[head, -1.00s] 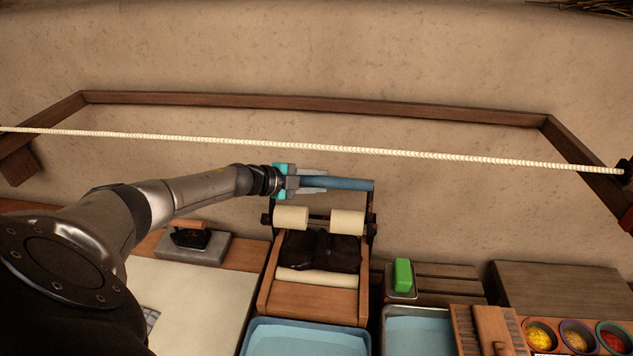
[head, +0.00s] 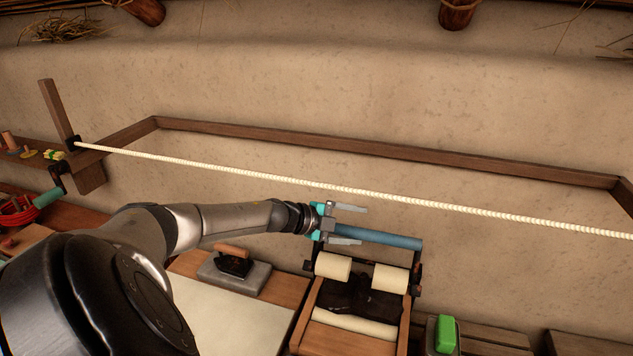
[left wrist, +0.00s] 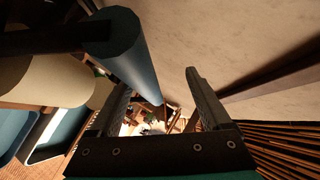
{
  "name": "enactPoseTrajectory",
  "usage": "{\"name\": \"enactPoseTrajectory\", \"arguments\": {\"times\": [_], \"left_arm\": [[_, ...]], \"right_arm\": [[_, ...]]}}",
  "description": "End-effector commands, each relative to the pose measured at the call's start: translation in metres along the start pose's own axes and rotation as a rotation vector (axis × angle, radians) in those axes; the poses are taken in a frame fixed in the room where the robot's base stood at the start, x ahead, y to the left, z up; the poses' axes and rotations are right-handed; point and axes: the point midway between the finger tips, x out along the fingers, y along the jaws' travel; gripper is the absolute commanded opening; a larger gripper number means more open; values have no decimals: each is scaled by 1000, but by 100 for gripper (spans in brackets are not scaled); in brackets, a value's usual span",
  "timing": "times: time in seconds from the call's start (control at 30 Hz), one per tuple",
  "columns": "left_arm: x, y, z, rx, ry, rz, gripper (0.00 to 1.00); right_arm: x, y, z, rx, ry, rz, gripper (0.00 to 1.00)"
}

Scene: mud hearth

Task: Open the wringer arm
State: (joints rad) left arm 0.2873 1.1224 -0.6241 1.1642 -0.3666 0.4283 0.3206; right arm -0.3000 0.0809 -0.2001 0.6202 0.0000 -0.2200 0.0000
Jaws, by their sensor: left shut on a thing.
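The wringer (head: 352,338) is a wooden frame with cream rollers (head: 390,278) and dark cloth (head: 352,296) between them. Its wringer arm is a blue bar (head: 385,239) on a dark side link, raised above and behind the upper rollers. In the left wrist view the bar (left wrist: 125,60) runs along the left finger, with a wide gap to the right finger. My right gripper is not in view.
A cream rope (head: 300,183) crosses in front of the wall, just above my gripper. A flat iron (head: 233,265) rests on a grey slab at the left. A green block (head: 446,332) is right of the wringer. A red basket (head: 18,212) stands far left.

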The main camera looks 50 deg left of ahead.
Motion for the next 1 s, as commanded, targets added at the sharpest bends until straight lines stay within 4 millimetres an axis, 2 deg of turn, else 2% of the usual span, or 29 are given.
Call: {"name": "enactPoseTrajectory", "arguments": {"times": [0.03, 0.3, 0.77, 1.0], "left_arm": [[-9, -6, 3, 5, -7, -8, 67], [-34, -6, 2, 4, -7, -8, 67], [-69, -5, 1, 6, -6, -3, 67], [-88, -3, 0, 3, -4, -1, 67]], "right_arm": [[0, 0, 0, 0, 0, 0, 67], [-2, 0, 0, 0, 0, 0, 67], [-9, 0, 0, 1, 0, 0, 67], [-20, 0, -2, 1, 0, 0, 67]]}}
